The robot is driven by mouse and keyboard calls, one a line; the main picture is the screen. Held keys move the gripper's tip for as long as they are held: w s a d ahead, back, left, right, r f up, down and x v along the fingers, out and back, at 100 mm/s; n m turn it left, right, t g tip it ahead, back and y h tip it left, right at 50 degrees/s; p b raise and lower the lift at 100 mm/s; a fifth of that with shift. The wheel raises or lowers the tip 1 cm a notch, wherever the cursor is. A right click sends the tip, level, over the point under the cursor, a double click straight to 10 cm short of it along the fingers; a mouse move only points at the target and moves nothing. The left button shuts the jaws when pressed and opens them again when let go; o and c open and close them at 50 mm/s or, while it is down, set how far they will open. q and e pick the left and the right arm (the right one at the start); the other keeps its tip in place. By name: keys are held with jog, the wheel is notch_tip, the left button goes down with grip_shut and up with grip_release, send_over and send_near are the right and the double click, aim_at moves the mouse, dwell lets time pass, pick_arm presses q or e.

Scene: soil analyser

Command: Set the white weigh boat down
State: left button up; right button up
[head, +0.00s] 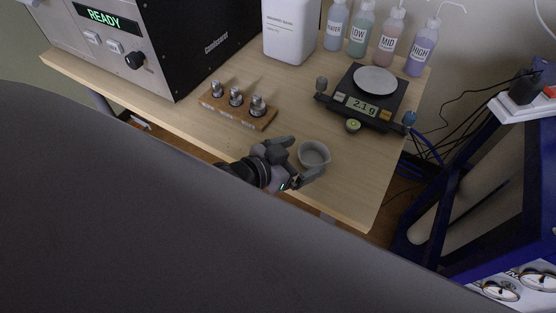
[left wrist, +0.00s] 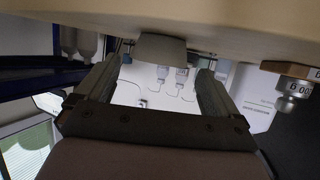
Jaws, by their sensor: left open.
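In the left wrist view the boat (left wrist: 161,48) shows against the tabletop, between and just beyond the tips of the open left gripper (left wrist: 157,68). I cannot tell whether a finger touches it. My right gripper is not in view.
A balance (head: 366,104) with a lit display and empty-looking pan (head: 376,80) stands behind the boat. A wooden block (head: 238,109) holds metal pieces to the left. A white jug (head: 291,30), several bottles (head: 388,40) and the analyser showing READY (head: 103,19) stand farther back. Bare table (head: 352,190) lies at right.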

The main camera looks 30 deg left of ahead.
pick_arm(q)
jog(key=v, duration=0.7)
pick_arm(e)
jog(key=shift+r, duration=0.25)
pick_arm(q)
jog(key=shift+s+r, duration=0.1)
jog(key=shift+s, duration=0.05)
